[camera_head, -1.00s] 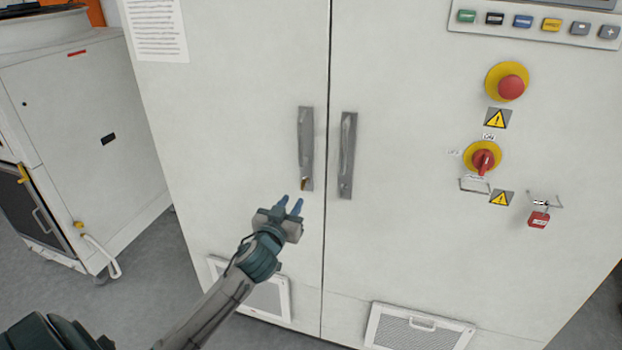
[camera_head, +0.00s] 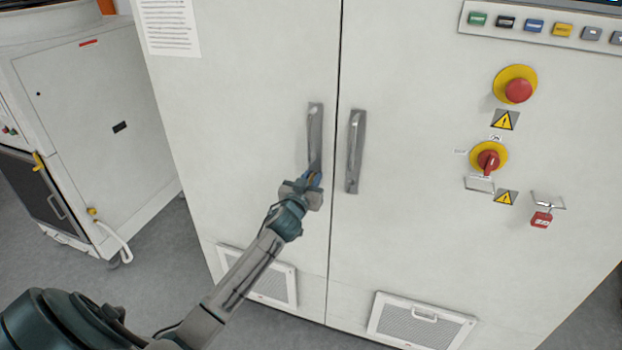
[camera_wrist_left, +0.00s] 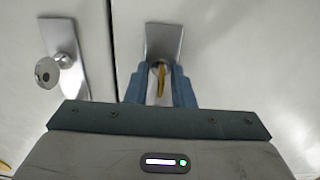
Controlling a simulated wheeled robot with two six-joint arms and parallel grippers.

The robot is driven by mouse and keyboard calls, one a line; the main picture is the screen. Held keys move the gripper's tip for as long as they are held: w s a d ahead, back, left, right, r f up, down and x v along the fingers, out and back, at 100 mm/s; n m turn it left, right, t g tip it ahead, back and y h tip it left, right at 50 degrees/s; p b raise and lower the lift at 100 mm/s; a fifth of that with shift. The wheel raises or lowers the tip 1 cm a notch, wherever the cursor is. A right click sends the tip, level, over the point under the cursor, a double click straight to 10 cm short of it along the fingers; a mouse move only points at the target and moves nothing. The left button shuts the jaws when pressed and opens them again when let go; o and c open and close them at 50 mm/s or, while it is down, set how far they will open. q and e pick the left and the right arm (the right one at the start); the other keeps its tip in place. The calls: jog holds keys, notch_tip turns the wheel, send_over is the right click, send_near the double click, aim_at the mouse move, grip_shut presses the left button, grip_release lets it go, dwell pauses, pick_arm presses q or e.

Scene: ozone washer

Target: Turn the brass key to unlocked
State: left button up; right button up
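The brass key (camera_wrist_left: 161,80) stands in the lock at the end of a metal handle (camera_wrist_left: 163,40) in the left wrist view. This looks like the left door's handle (camera_head: 315,130) in the head view, where the key is hidden by my gripper. My left gripper (camera_head: 314,178) is at the lower end of that handle. In the left wrist view, its blue fingers (camera_wrist_left: 160,88) are apart, one on each side of the key, with a visible gap around it. My right gripper is not in view.
The right door's handle (camera_head: 355,150) is close beside my gripper. A red emergency button (camera_head: 518,91), a red rotary switch (camera_head: 488,160) and a red padlock (camera_head: 541,219) are on the right door. Vent grilles (camera_head: 420,322) are low down. A white cabinet (camera_head: 95,130) stands at left.

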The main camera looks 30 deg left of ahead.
pick_arm(q)
grip_shut()
jog(key=shift+m, duration=0.3)
jog(key=m, duration=0.2)
jog(key=shift+r+m+p, duration=0.1)
jog(key=shift+m+p, duration=0.2)
jog(key=shift+m, duration=0.1)
jog(key=m+p, duration=0.1)
jog(key=m, duration=0.3)
jog(key=shift+m, duration=0.3)
jog(key=m+p, duration=0.2)
jog(key=m, duration=0.3)
jog(key=shift+d, duration=0.1)
jog(key=shift+m+p, duration=0.85)
jog(key=shift+m, duration=1.55)
jog(key=shift+f, duration=0.2)
